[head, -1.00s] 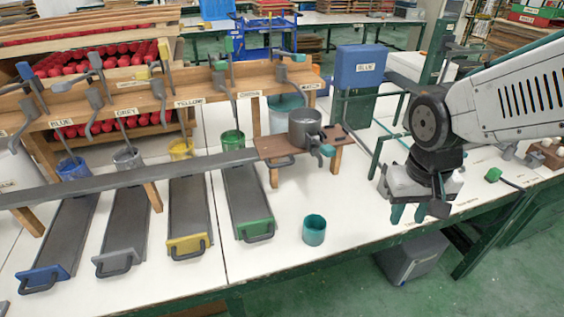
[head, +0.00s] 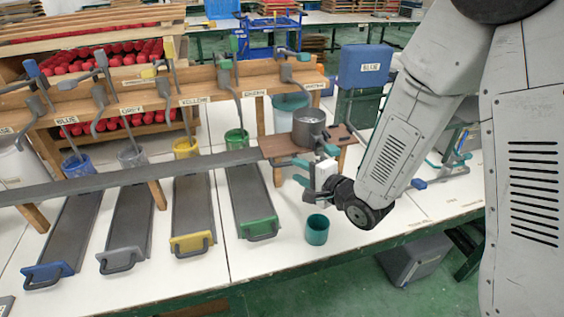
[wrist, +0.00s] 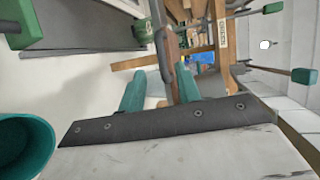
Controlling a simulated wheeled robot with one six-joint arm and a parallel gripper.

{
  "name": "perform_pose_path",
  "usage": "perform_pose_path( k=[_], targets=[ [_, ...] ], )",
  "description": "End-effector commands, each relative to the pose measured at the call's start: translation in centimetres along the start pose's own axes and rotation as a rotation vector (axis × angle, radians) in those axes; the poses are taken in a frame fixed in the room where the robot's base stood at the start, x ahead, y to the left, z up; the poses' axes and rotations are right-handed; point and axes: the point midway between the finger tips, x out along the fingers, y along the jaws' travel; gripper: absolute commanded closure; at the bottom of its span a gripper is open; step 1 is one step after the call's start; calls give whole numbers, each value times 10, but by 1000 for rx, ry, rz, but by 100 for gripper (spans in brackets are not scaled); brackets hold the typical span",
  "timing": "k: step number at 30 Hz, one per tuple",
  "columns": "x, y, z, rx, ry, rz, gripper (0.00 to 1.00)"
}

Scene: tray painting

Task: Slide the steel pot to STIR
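The steel pot (head: 310,132) stands upright on a small brown board (head: 277,147) at the end of the long grey rail. I cannot clearly make out the pot in the wrist view. No label reading STIR is legible.
A teal cup (head: 317,229) stands on the white table below my gripper. Left are paint channels with blue, grey, yellow and green (head: 258,229) ends. A wooden rack (head: 190,90) with levers stands behind. A blue box (head: 365,66) is at the back right.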

Motion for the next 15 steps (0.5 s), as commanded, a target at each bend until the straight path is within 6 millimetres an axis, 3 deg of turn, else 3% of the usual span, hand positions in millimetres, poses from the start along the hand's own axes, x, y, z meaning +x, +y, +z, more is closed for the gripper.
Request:
perform_pose_path(
  k=[15],
  targets=[
    [69, -3, 1, 12, -3, -13, 67]
  ],
)
